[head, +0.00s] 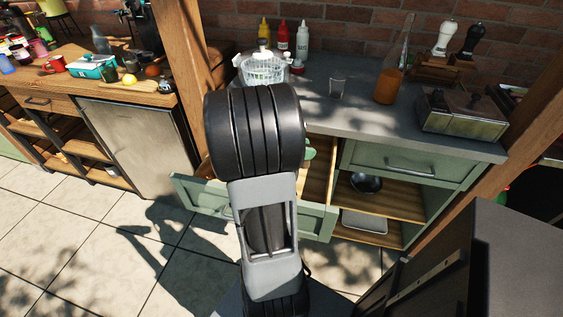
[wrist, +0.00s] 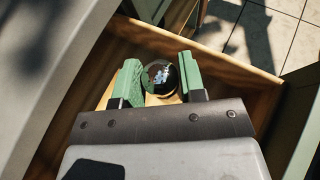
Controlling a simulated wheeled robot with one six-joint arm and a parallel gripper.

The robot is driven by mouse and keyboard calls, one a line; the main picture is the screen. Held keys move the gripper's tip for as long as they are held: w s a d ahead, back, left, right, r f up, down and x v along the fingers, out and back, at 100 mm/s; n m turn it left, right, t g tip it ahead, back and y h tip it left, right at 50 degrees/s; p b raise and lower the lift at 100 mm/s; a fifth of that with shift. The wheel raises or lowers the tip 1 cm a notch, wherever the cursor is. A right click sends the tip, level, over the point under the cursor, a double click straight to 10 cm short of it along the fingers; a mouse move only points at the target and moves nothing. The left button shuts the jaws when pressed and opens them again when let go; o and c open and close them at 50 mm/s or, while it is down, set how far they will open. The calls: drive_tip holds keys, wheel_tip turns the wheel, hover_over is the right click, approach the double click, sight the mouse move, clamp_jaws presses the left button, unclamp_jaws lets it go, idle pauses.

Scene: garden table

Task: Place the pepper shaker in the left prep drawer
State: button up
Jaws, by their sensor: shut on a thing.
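The left prep drawer is pulled out under the grey counter; its pale green front (head: 318,224) and wooden inside show past my arm. In the wrist view its wooden wall (wrist: 232,66) surrounds my gripper. My gripper (wrist: 160,82) has green fingers shut on a dark, glossy, round-topped thing, which I take to be the pepper shaker (wrist: 165,76). It is seen end-on over the drawer's wooden floor; I cannot tell whether it touches the floor. My arm hides most of the gripper and the shaker in the head view.
The closed right drawer (head: 405,163) sits above open shelves with a dark bowl (head: 366,182). On the counter stand a salad spinner (head: 263,68), a glass (head: 337,88), an orange bottle (head: 388,85) and a toaster (head: 463,112). White (head: 445,38) and black mills (head: 473,40) stand behind.

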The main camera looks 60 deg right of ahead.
drive_tip(key=shift+w+d+f+b, duration=0.3)
drive_tip(key=shift+w+d+f, duration=0.15)
drive_tip(key=shift+w+f, duration=1.2)
drive_tip(key=shift+w+d+f+b, duration=0.25)
drive_tip(key=shift+w+d+f, duration=0.15)
drive_tip(key=shift+w+f, duration=1.2)
drive_tip(key=shift+w+d+f+b, duration=0.4)
drive_tip(key=shift+w+f, duration=0.7)
drive_tip(key=shift+f, duration=1.05)
drive_tip(key=shift+f, duration=0.15)
drive_tip(key=o, duration=1)
drive_tip(key=shift+c, duration=0.2)
drive_tip(key=shift+w+r, duration=0.1)
drive_tip(key=shift+r, duration=0.2)
drive_tip(key=p+v, duration=0.1)
drive_tip(key=v, duration=1)
drive_tip(key=shift+w+a, duration=0.2)
drive_tip(key=shift+a, duration=0.15)
